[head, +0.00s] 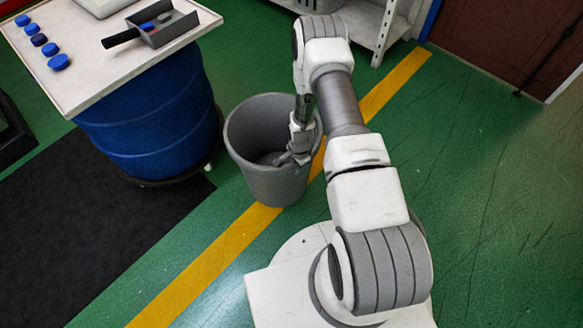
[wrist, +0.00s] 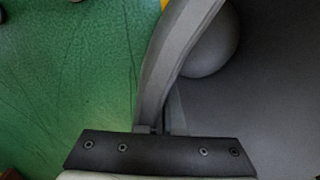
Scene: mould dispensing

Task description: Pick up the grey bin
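The grey bin (head: 268,188) stands upright on the green floor, across the yellow line, in the middle of the head view. It is open at the top. My gripper (head: 297,150) is at the bin's right-hand rim, partly hidden by my own arm in that view. In the wrist view the bin's rim (wrist: 168,75) runs up from between the gripper's fingers (wrist: 166,122), which sit close together on either side of the wall. The gripper looks shut on the rim. The bin's inside fills the right of the wrist view, with a rounded grey shape in it.
A blue drum (head: 155,120) carrying a white board (head: 100,75) with blue caps and a grey scoop stands left of the bin. A black mat (head: 90,215) lies at the lower left. White shelving (head: 385,30) stands behind. The floor at right is clear.

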